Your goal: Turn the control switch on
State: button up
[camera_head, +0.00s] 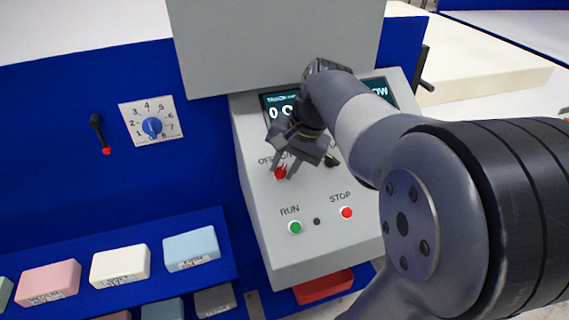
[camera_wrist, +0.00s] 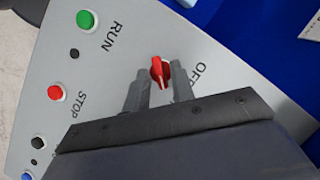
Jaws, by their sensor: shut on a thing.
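The control switch is a red rotary knob (camera_head: 280,173) on the sloped grey control panel (camera_head: 260,235), just under the OFF and ON labels. In the wrist view the red knob (camera_wrist: 160,72) sits between my two fingertips, and the OFF label is beside it, partly cut by my gripper body. My gripper (camera_head: 291,168) reaches down to the panel with its fingers around the knob. In the wrist view my gripper (camera_wrist: 160,85) is shut on the knob. The ON label is mostly hidden by the fingers in the head view.
Below the knob are a green RUN button (camera_head: 295,227) and a red STOP button (camera_head: 347,212). A black knob (camera_head: 331,160) is right of my gripper. A display (camera_head: 380,88) is above. A blue dial (camera_head: 152,127) and foam blocks (camera_head: 120,265) are at left.

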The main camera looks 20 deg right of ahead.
jog(key=o, duration=0.7)
jog(key=shift+c, duration=0.2)
jog(key=shift+r, duration=0.1)
jog(key=v, duration=1)
jog(key=shift+d+r+b, duration=0.2)
jog(key=shift+r+b, duration=0.1)
jog(key=x, duration=1.1)
jog(key=shift+s+p, duration=0.1)
jog(key=shift+p, duration=0.2)
